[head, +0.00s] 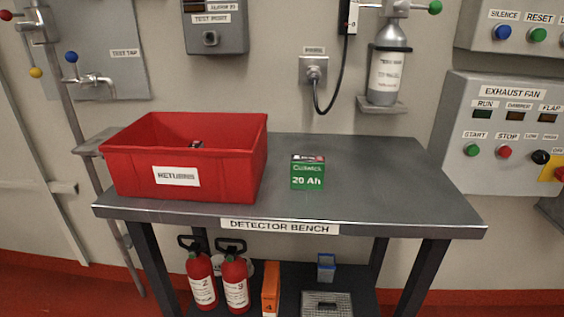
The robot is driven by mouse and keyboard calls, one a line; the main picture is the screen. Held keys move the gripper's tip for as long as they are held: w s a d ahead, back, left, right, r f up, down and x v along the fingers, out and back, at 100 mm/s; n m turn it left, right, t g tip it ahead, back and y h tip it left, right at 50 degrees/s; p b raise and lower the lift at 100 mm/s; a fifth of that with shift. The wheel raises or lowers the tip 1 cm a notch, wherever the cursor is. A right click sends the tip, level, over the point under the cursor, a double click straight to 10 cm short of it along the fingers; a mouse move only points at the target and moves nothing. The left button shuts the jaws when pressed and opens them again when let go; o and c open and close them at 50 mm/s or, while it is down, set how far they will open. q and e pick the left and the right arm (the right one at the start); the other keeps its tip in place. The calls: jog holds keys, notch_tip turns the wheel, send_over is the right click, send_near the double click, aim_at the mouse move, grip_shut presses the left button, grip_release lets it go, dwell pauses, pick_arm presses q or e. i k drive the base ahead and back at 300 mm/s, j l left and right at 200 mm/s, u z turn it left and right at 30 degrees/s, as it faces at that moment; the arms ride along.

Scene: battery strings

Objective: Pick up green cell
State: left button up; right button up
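The green cell (307,174) is a small green box with a dark top, marked "20 Ah". It stands upright on the grey detector bench (390,185), right of the bench's middle-left and near the front half. The bench top around it is clear. Neither of my grippers shows in the head view.
A red bin (230,175) labelled "RETURNS" stands on the bench left of the cell, with a small dark item inside. A gas bottle (389,75) hangs on the wall behind. Fire extinguishers (236,283) and an orange box (271,288) stand below. The bench's right side is free.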

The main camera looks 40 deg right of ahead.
aim_at(307, 172)
jog(key=z, duration=1.35)
